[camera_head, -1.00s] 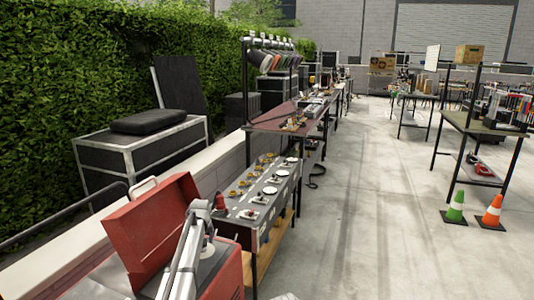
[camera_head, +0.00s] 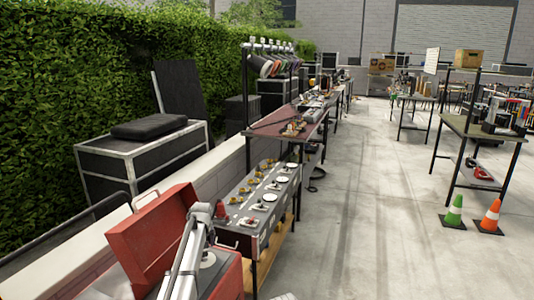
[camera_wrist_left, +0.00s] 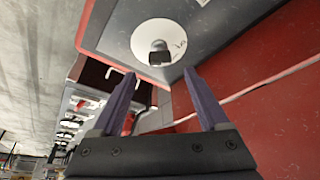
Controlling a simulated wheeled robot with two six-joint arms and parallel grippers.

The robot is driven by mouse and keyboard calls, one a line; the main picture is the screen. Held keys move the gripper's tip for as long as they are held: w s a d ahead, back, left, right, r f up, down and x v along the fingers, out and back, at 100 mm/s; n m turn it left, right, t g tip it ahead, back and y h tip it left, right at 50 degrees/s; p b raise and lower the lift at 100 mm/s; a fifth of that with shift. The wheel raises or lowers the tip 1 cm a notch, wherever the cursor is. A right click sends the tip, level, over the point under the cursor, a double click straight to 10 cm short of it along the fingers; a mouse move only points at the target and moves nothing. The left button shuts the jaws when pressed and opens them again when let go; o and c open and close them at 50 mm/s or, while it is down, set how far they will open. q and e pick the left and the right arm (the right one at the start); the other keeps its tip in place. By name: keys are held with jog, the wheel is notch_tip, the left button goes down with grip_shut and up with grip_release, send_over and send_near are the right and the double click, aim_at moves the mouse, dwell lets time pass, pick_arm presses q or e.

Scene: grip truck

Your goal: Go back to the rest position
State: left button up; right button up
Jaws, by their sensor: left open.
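My left arm (camera_head: 188,262) rises from the bottom of the head view in front of the red case; its gripper cannot be made out there. In the left wrist view my left gripper (camera_wrist_left: 161,96) is open, with two dark purple fingers apart and nothing between them. Beyond the fingertips is a white disc (camera_wrist_left: 145,35) with a dark knob, on a dark panel edged in red. My right gripper is not in view.
The red case (camera_head: 150,240) with a raised lid stands close at the lower left. Beyond it is a table with several plates (camera_head: 270,197). A green cone (camera_head: 454,210) and an orange cone (camera_head: 490,215) stand at right. The concrete floor (camera_head: 350,230) between is clear.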

pick_arm(q)
jog(key=b+x, duration=0.5)
jog(key=x, duration=0.1)
jog(key=shift+w+f, duration=0.1)
jog(key=shift+f, duration=0.1)
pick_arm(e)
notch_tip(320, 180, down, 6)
pick_arm(q)
jog(key=shift+r+m+p, duration=0.4)
jog(key=shift+r, duration=0.05)
jog(key=m+h, duration=0.1)
jog(key=m, duration=0.1)
jog(key=m+h, duration=0.1)
jog(key=m, duration=0.1)
jog(key=shift+a+t, duration=0.2)
jog(key=shift+t, duration=0.1)
jog(key=m, duration=0.2)
jog(key=m+h, duration=0.1)
jog(key=m, duration=0.1)
jog(key=shift+a+h, duration=0.1)
jog(key=shift+h, duration=0.2)
jog(key=p+v, duration=0.5)
jog(key=shift+r, duration=0.35)
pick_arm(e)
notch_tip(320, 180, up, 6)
